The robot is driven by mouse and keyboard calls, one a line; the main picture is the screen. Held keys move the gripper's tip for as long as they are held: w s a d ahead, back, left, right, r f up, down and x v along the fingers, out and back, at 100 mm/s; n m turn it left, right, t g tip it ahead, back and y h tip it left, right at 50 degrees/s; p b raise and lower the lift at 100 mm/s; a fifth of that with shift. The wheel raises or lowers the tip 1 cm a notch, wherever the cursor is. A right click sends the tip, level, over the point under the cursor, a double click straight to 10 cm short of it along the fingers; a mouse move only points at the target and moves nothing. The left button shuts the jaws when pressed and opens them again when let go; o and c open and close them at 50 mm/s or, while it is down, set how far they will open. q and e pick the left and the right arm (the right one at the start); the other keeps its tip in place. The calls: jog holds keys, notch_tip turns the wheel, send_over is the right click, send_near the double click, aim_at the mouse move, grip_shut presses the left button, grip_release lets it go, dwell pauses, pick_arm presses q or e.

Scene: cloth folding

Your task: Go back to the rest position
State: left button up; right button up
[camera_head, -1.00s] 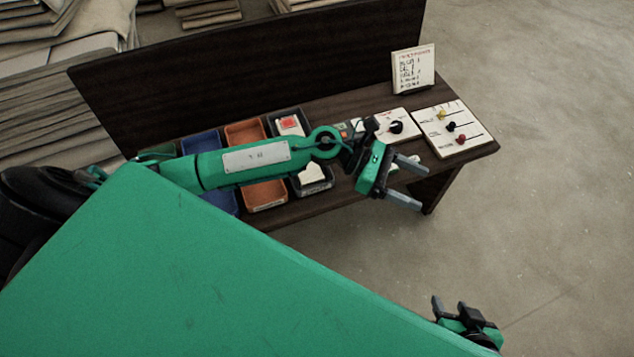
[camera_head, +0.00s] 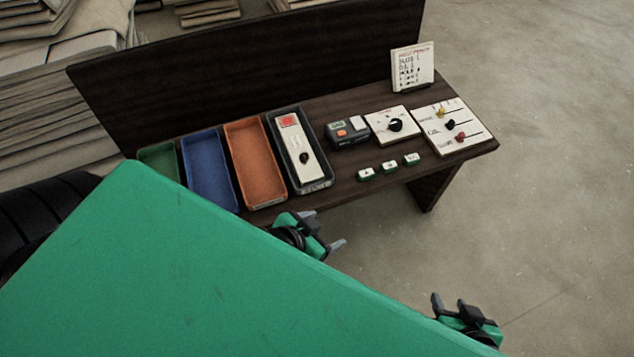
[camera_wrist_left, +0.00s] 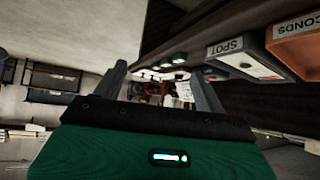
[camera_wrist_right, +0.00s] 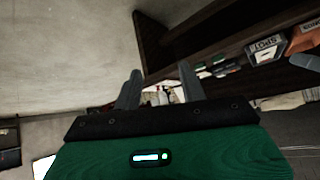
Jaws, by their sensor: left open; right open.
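My left gripper (camera_head: 336,247) is in the head view, just past the edge of my green body and in front of the bench. It is open and empty; its two spread fingers also show in the left wrist view (camera_wrist_left: 160,85). My right gripper (camera_head: 449,306) is at the lower right of the head view, over the floor and clear of the bench. Its fingers stand apart with nothing between them in the right wrist view (camera_wrist_right: 156,90). Much of both arms is hidden behind my body.
The dark bench (camera_head: 345,180) holds a green bin (camera_head: 160,158), a blue bin (camera_head: 208,170), an orange bin (camera_head: 254,160) and a dark tray (camera_head: 299,150) with a white device. A dial panel (camera_head: 393,125), slider panel (camera_head: 452,128) and small green blocks lie right. Floor at right is clear.

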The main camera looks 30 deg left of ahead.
pick_arm(q)
jog(key=shift+s+f+n+g, duration=0.2)
jog(key=shift+s+n, duration=0.05)
jog(key=shift+s, duration=0.25)
jog(key=shift+s+f+n+g, duration=0.15)
jog(key=shift+s+n+g, duration=0.1)
jog(key=shift+s, duration=0.25)
pick_arm(e)
jog(key=shift+w, duration=0.1)
